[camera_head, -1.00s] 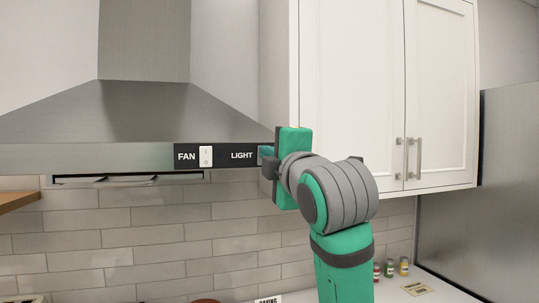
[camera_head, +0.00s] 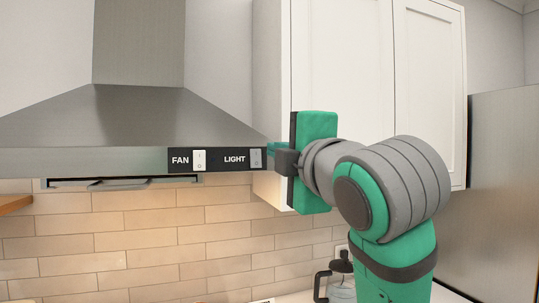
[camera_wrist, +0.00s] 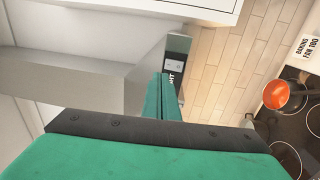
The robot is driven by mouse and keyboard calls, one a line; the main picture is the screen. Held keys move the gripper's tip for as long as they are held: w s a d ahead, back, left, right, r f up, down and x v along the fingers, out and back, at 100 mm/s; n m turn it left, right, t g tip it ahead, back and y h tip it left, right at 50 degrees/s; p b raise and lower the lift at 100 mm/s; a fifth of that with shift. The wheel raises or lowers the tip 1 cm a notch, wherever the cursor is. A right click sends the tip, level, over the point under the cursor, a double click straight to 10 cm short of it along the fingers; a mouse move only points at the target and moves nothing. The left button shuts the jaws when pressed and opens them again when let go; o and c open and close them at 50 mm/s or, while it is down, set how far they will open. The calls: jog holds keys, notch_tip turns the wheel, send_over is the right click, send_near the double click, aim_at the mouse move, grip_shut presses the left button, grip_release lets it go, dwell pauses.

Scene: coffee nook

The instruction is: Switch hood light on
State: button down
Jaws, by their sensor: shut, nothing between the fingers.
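The range hood (camera_head: 60,130) has a black panel on its front edge. The panel carries a white FAN switch (camera_head: 200,160) and a LIGHT switch (camera_head: 255,158), which looks grey, at its right end. The LIGHT switch also shows in the wrist view (camera_wrist: 174,66), just past the fingers. My gripper (camera_head: 272,149) is shut and empty, just right of the LIGHT switch. Its green fingers in the wrist view (camera_wrist: 164,80) partly cover the LIGHT label. I cannot tell whether the tips touch the panel. The tiles (camera_head: 130,225) under the hood are lit warm.
A white wall cabinet (camera_head: 345,60) stands to the right of the hood, behind my gripper. A glass jug with a dark lid (camera_head: 341,285) is on the counter below. In the wrist view, an orange pan (camera_wrist: 278,95) sits on the dark cooktop.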

jog(key=shift+r+v, duration=0.25)
jog(key=shift+v, duration=0.75)
jog(key=shift+r+v, duration=0.25)
jog(key=shift+v, duration=0.8)
